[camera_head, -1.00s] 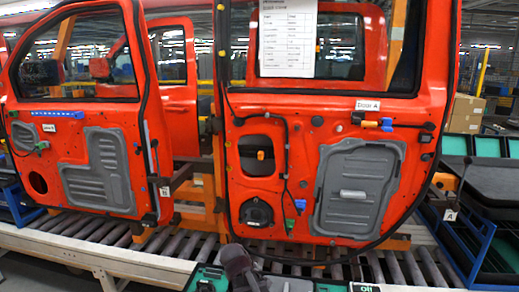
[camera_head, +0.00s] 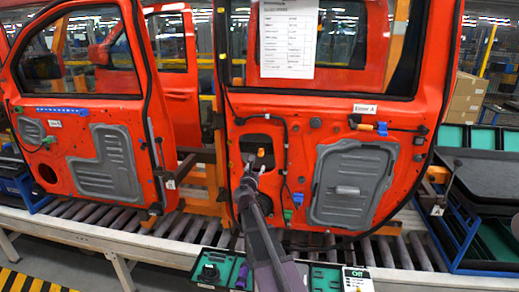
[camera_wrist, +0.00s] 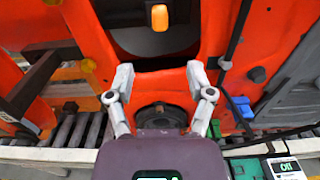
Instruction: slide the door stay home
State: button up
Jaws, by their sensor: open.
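The red right-hand door (camera_head: 330,225), labelled as a door A, hangs upright over the rollers. An orange tab (camera_head: 261,152) shows inside its upper opening, and also in the wrist view (camera_wrist: 159,17). A dark bar with an orange grip (camera_head: 382,129) sits at the door's upper right. I cannot tell for sure which part is the door stay. My gripper (camera_head: 250,163) is in front of the opening's lower edge. In the wrist view my gripper (camera_wrist: 160,76) has its fingers spread, empty, below the orange tab. My arm hides most of the round black speaker.
A grey panel (camera_head: 350,185) and blue and green clips (camera_head: 298,198) are right of my arm. Another red door (camera_head: 80,150) hangs at left. A green tray (camera_head: 222,268) lies low in front. A blue-framed rack (camera_head: 468,235) stands at right.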

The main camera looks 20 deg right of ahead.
aim_at(260, 154)
dwell(0.4)
jog(key=x, duration=1.3)
jog(key=shift+w+d, duration=0.25)
jog(key=shift+w, duration=0.1)
grip_shut()
